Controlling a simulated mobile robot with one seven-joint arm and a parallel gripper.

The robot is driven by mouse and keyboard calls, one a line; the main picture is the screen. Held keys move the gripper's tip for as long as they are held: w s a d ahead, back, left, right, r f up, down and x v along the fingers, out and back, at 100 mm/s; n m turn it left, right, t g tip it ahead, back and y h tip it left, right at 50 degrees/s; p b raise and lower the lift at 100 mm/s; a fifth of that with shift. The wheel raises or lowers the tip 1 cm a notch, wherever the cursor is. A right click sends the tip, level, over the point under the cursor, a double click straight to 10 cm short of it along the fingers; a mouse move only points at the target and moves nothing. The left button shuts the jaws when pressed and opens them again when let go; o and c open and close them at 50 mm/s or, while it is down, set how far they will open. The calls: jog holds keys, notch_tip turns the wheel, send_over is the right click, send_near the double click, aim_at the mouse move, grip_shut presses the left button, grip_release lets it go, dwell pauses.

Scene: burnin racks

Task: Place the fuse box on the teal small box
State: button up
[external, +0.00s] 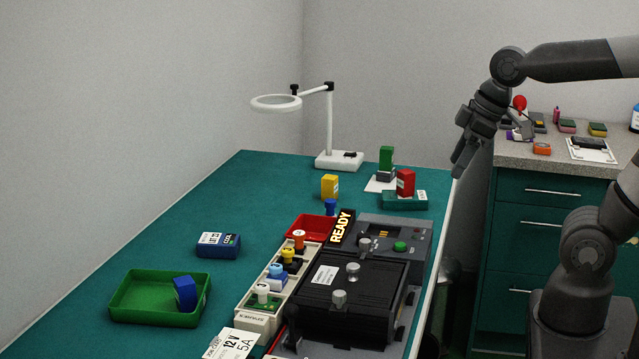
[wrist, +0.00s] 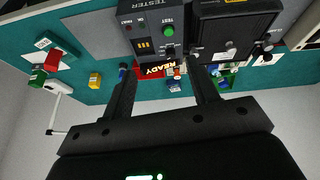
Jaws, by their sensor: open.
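A flat teal small box (external: 402,201) with a white label lies near the far right edge of the bench; in the wrist view it shows at the upper left (wrist: 46,43). A red box (external: 405,183) appears to stand on it, upright. No label that I can read says fuse box, so I cannot tell which small box it is. An upright yellow box (external: 330,186) and a flat blue labelled box (external: 218,245) lie apart on the bench. My gripper (external: 461,162) is open and empty, raised beyond the bench's right edge; its fingers frame the wrist view (wrist: 162,80).
A green box (external: 386,158) stands on a dark block near the magnifier lamp (external: 329,130). The tester (external: 395,240) and a black unit with knobs (external: 360,292) fill the right front. A green tray (external: 130,301) holds a blue block.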

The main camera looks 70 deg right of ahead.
jog(key=shift+m+t, duration=0.4)
jog(key=shift+m, duration=0.2)
jog(key=s+a, duration=0.1)
jog(key=s+f, duration=0.1)
jog(key=s+a, duration=0.1)
jog(key=s, duration=0.1)
jog(key=shift+a+f, duration=0.3)
jog(key=shift+a, duration=0.05)
